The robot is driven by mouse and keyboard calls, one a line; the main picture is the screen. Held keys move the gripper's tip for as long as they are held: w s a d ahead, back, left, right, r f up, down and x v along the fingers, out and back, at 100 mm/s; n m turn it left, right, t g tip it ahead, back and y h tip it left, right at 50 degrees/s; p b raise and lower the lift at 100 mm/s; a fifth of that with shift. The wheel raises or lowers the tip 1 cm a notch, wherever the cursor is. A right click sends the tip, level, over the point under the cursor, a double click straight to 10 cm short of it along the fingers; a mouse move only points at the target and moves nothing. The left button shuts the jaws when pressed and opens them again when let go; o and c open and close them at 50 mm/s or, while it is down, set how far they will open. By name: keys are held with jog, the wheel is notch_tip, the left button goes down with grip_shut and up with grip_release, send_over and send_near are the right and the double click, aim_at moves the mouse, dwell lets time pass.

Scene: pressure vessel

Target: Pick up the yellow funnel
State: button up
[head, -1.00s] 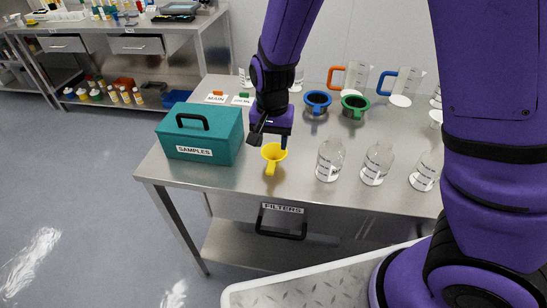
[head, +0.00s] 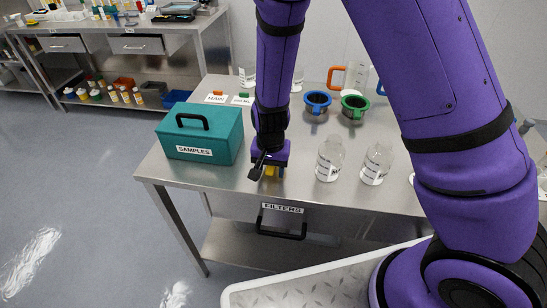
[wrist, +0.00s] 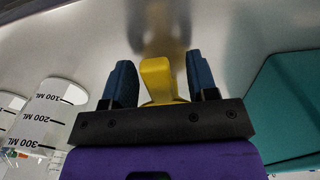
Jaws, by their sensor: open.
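The yellow funnel (head: 271,171) is on the metal table near its front edge, mostly hidden under my gripper in the head view. In the wrist view the yellow funnel (wrist: 158,80) shows between the two dark blue fingers of my gripper (wrist: 157,82). A gap shows on each side of it, with the left finger and the right finger apart from it. My gripper (head: 268,174) points down over the funnel in the head view. It is open. The funnel's lower part is hidden in the wrist view.
A teal samples box (head: 201,133) stands left of my gripper. Clear labelled bottles (head: 329,160) stand to the right. A blue-rimmed filter cup (head: 317,102) and a green-rimmed one (head: 355,105) stand behind. A filters drawer (head: 282,209) is below the table edge.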

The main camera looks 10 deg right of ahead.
jog(key=shift+f, duration=0.45)
grip_shut()
jog(key=shift+r, duration=0.1)
